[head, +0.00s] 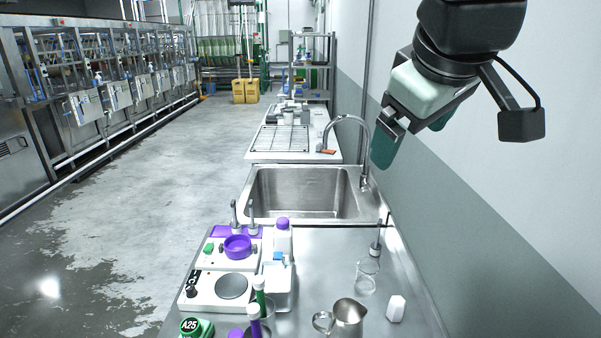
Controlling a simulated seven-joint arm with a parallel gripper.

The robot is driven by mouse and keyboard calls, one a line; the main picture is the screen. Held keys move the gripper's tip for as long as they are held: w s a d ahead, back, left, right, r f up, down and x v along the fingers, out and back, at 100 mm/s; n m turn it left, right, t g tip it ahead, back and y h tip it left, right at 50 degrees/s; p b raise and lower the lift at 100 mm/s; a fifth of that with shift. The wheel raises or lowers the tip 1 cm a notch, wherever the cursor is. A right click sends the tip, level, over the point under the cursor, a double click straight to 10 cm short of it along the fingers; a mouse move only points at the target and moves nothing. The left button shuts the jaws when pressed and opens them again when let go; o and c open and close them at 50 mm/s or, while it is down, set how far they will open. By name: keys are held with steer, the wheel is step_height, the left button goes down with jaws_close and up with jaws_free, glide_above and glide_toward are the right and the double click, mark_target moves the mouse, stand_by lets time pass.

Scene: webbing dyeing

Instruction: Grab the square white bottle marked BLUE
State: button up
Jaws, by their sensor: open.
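A white bottle with a purple cap (283,239) stands upright on the steel counter, just in front of the sink's left part. A white, translucent squarish container with a blue top part (277,284) stands nearer, beside the hotplate. I cannot read the word BLUE on either, so I cannot tell which is the marked bottle. My gripper (411,138) hangs high at the upper right, close to the wall and well above the counter. Its teal fingers are apart, with nothing seen between them. It is far from both white containers.
A steel sink (303,216) with a curved faucet (345,121) lies behind. A hotplate (231,286), a metal pitcher (348,318), a glass beaker (366,281), a small white block (396,308) and green and purple tubes crowd the counter. The counter's middle is fairly clear.

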steer(key=w+n+t+h, duration=0.1)
steer(key=w+n, duration=0.5)
steer(key=w, duration=0.5)
steer(key=n+t+y, duration=0.1)
steer(key=n+t, duration=0.4)
steer(key=n, duration=1.9)
glide_above(282, 232)
step_height(282, 232, down, 4)
steer(key=shift+m+t, duration=0.3)
steer(key=shift+m, duration=0.1)
steer(key=f, duration=3.9)
steer(key=shift+s, duration=0.35)
steer(key=shift+x, duration=2.4)
steer(key=c, duration=1.3)
steer(key=shift+r, duration=0.1)
steer(key=shift+c, duration=0.4)
